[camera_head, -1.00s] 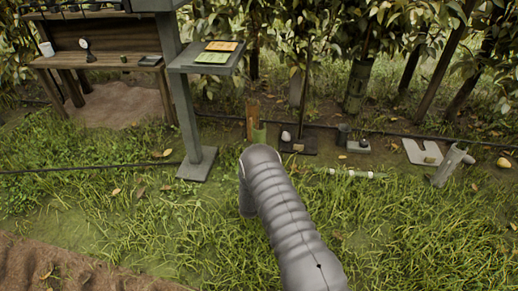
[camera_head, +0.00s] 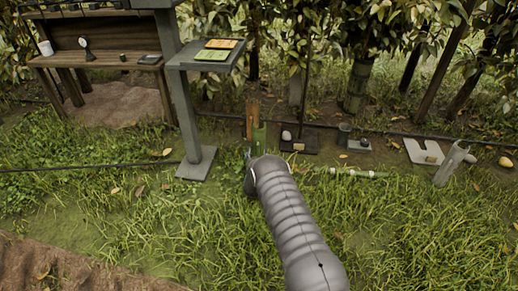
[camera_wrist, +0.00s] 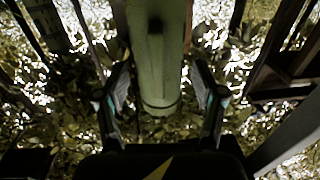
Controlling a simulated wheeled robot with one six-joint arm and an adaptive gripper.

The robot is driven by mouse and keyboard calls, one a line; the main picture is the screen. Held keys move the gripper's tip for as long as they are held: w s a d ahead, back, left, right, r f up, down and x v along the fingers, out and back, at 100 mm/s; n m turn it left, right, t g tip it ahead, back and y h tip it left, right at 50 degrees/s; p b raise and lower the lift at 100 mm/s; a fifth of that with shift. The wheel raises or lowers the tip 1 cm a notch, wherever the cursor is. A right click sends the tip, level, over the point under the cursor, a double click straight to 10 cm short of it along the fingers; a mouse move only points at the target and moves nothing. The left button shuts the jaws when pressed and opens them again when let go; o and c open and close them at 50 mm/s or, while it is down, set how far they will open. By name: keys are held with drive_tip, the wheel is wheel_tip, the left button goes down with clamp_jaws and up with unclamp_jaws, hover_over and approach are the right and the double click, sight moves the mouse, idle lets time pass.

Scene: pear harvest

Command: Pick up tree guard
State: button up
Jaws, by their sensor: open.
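The tree guard, a green tube (camera_head: 259,138), stands in the grass in front of the planting strip in the head view. In the wrist view the green tube (camera_wrist: 158,60) runs down between the two fingers of my gripper (camera_wrist: 161,85). The fingers are spread, with a visible gap on both sides of the tube. In the head view my arm hides the tube's lower part and most of the gripper.
A brown stake (camera_head: 251,113) stands right beside the tube. A grey sign post (camera_head: 190,120) is close on the left, with a wooden bench (camera_head: 100,60) beyond it. A dark base with a white ball (camera_head: 287,135) lies to the right. Front grass is open.

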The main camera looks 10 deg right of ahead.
drive_tip(key=shift+x, duration=1.55)
drive_tip(key=shift+d, duration=0.15)
drive_tip(key=shift+c, duration=0.3)
clamp_jaws()
